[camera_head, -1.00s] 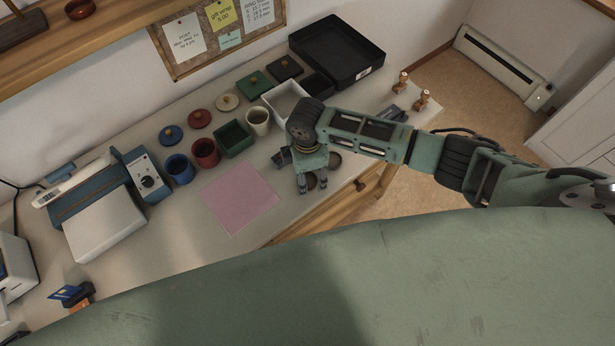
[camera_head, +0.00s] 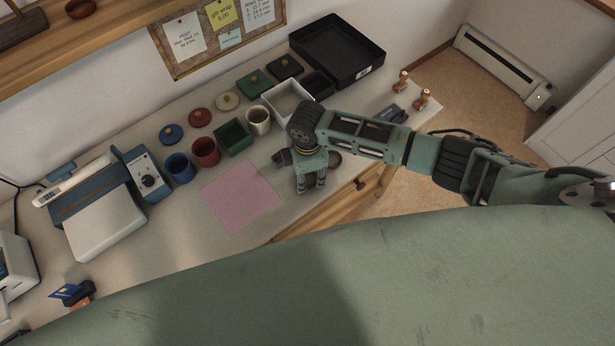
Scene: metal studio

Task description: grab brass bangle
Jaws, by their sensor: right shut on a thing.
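My right gripper (camera_head: 311,187) points down at the desk's front part, just right of the pink mat. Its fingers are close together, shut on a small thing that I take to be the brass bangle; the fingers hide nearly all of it. A small dark round thing (camera_head: 335,158) lies on the desk just behind and right of the gripper, partly hidden by my arm. My left gripper is not in view.
The pink mat (camera_head: 241,197) lies flat left of the gripper. A dark item (camera_head: 282,158) lies close behind the gripper. Blue (camera_head: 180,169) and red (camera_head: 206,152) cups and a green box (camera_head: 234,138) stand further back. A white machine (camera_head: 105,224) is at left.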

